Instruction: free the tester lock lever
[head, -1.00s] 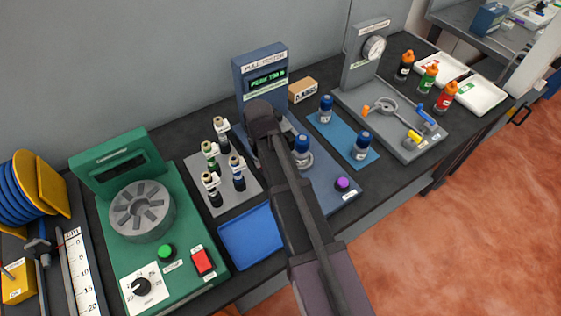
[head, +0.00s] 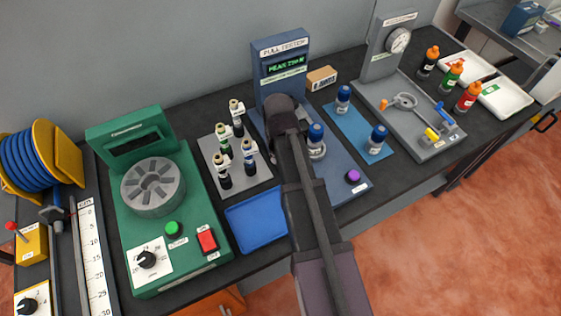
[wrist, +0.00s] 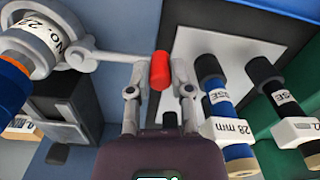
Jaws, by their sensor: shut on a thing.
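The blue pull tester (head: 284,48) stands at the back of the bench in the head view, with green text lit on its screen. Its lock lever is a thin grey rod (wrist: 112,56) with a red knob (wrist: 160,70) in the wrist view. The rod runs left to a grey ring clamp (wrist: 37,45) around a white-labelled, blue-capped part (wrist: 15,75). My gripper (wrist: 160,75) has its fingertips on either side of the red knob and is shut on it. In the head view my arm hides the gripper and the lever.
A grey plate with several labelled bottles (head: 235,160) stands left of my arm; some show close by in the wrist view (wrist: 225,105). A blue tray (head: 256,220) lies in front. A blue mat (head: 362,135) with two blue-capped parts is to the right.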

